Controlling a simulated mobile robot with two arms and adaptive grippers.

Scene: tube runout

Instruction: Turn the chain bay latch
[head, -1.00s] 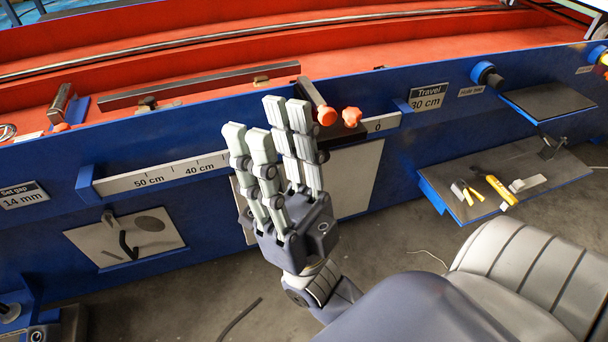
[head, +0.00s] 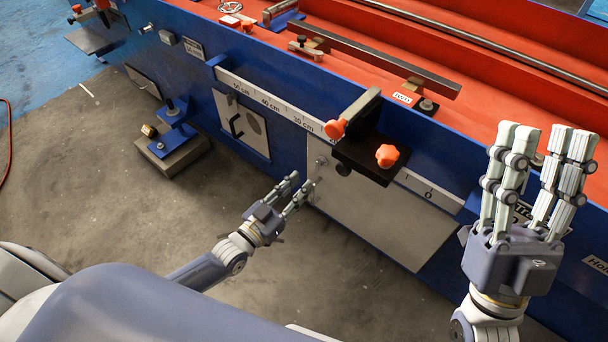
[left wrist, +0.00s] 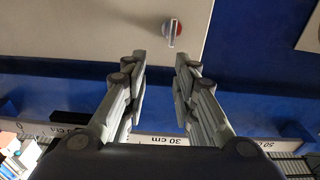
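The latch is a small silver and red turn-knob (left wrist: 172,30) on a pale panel in the left wrist view. In the head view it is a small pale fitting (head: 320,162) near the upper left corner of the white panel (head: 385,222), under the scale. My left gripper (head: 301,181) is just below and left of it. In the left wrist view the same gripper (left wrist: 161,57) has its fingers apart with nothing between them, and the knob lies beyond the tips, apart from them. My right gripper (head: 543,132) is open and empty, raised at the right.
A black stop block with orange knobs (head: 387,156) juts out above the white panel. A second panel with a black handle (head: 255,138) is further left. A grey block (head: 178,152) stands on the floor.

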